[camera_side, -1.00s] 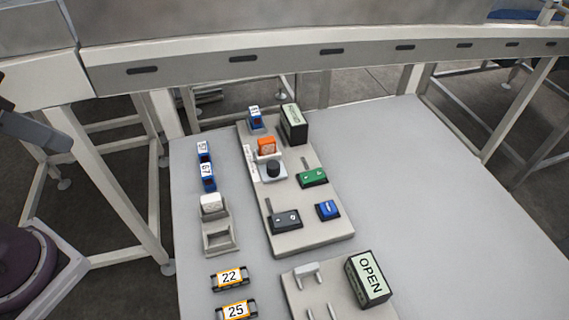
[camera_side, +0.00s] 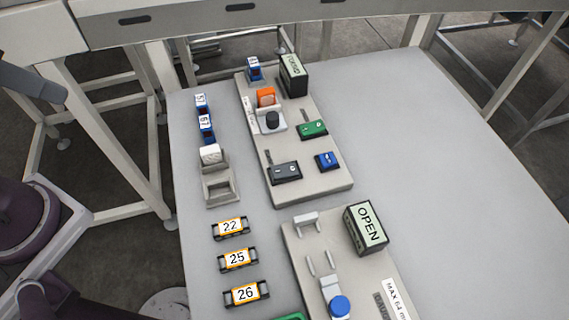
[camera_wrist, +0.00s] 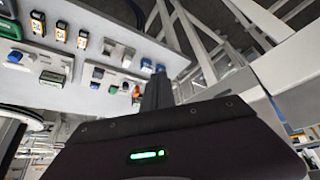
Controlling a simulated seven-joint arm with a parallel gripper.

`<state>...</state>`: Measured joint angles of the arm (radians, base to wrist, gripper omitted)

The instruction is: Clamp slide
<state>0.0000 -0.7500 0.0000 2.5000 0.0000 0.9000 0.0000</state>
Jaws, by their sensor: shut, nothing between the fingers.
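In the side view, the near panel (camera_side: 303,262) carries a white bracket (camera_side: 306,219), two thin pale rails (camera_side: 320,264) and a grey block with a blue knob (camera_side: 338,304). This looks like the clamp slide, but no label there confirms it. A display box reading OPEN (camera_side: 366,228) stands beside it. The same panel is small at the upper left in the wrist view, with the blue knob (camera_wrist: 15,57). My gripper (camera_wrist: 158,82) shows as dark, shut fingers in the wrist view, empty and apart from the panels. It is outside the side view.
The far panel (camera_side: 312,190) holds a dark knob (camera_side: 272,120), an orange part (camera_side: 266,97), a green switch (camera_side: 312,129) and a display box (camera_side: 293,75). Number blocks (camera_side: 238,259) and a grey stand (camera_side: 219,189) line the left. The table's right side (camera_side: 450,170) is clear.

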